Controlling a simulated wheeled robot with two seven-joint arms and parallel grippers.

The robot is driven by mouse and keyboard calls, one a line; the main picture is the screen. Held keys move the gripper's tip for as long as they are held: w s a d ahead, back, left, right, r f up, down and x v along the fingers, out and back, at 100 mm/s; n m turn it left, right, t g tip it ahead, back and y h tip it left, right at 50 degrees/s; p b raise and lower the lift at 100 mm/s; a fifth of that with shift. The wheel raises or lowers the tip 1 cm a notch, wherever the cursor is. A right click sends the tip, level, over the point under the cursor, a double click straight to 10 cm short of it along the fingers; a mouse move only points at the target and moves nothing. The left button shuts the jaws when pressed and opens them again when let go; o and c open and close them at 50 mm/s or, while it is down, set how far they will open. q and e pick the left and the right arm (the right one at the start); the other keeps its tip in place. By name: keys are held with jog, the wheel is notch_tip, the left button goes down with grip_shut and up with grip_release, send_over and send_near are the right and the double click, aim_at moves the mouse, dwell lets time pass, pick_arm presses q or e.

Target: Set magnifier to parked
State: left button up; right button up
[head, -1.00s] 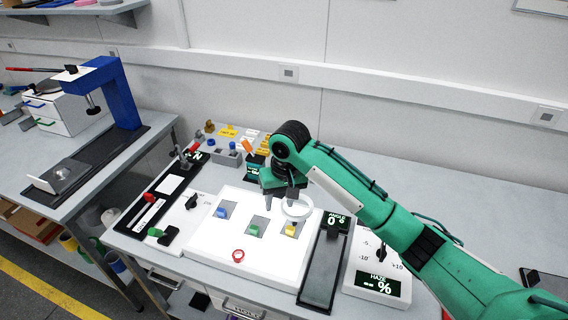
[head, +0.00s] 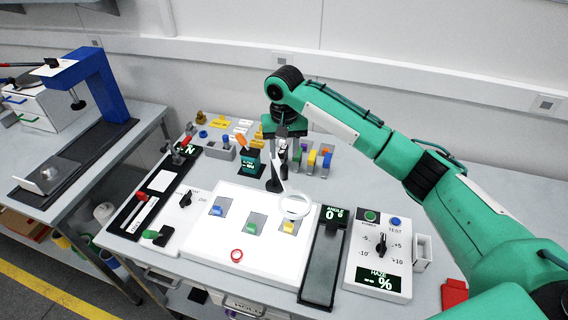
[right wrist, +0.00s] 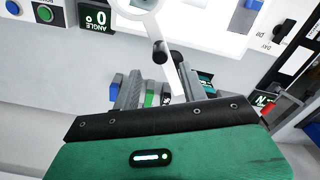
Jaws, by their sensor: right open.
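The magnifier (head: 294,206) is a white ring on a white arm. It hangs over the right part of the white light panel (head: 214,253), partly over the yellow piece (head: 289,227). Its arm runs up and back to a dark post (head: 274,181). My right gripper (head: 286,162) points down behind the ring, close to the magnifier arm, and is open. In the right wrist view the ring (right wrist: 132,6) is at the top edge, and a dark knob (right wrist: 160,52) and the white arm show near the fingers (right wrist: 158,88). Whether they touch is unclear. My left gripper is out of view.
Coloured blocks (head: 318,160) stand in grey holders just right of my gripper. A dark angle tray (head: 320,266) and a haze control box (head: 379,262) lie right of the panel. A blue press (head: 100,84) stands on the left table.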

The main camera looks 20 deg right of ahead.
aim_at(284, 166)
notch_tip(284, 166, down, 6)
jog(key=shift+s+r+p, duration=0.1)
jog(key=shift+r+p, duration=0.05)
jog(key=shift+p, duration=0.6)
jog(key=shift+f, duration=0.65)
grip_shut()
